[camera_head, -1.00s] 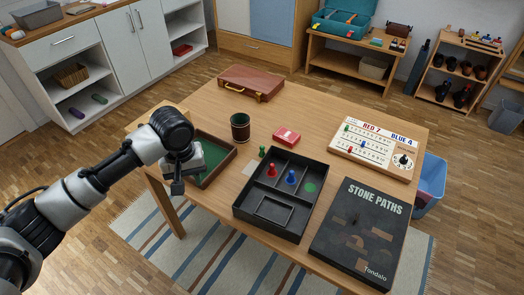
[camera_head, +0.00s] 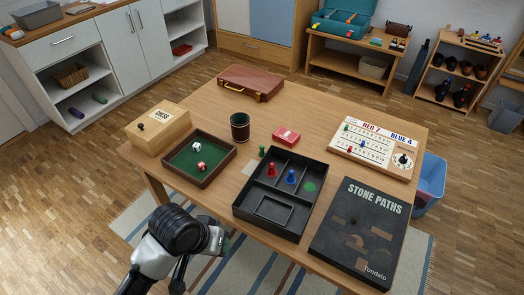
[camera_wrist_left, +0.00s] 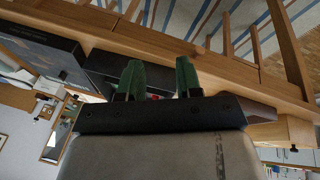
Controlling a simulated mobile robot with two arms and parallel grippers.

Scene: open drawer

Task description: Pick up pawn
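A green pawn (camera_head: 262,151) stands on the table at the black box's far left edge. A red pawn (camera_head: 272,171) and a blue pawn (camera_head: 291,177) stand inside the black compartment box (camera_head: 243,212). My left gripper (camera_head: 224,242) is low at the table's front edge, in front of the box and apart from all pawns. In the left wrist view its two green fingers (camera_wrist_left: 157,78) are spread with nothing clearly held between them. That view is upside down, with part of the black box (camera_wrist_left: 105,70) behind the fingers. My right gripper is not in view.
A dice tray (camera_head: 207,184) and a wooden chess box (camera_head: 160,128) are at the left. A dark cup (camera_head: 240,127), red card box (camera_head: 286,136) and brown case (camera_head: 251,82) stand farther back. The Stone Paths box (camera_head: 348,240) and scoreboard (camera_head: 374,150) are at the right.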

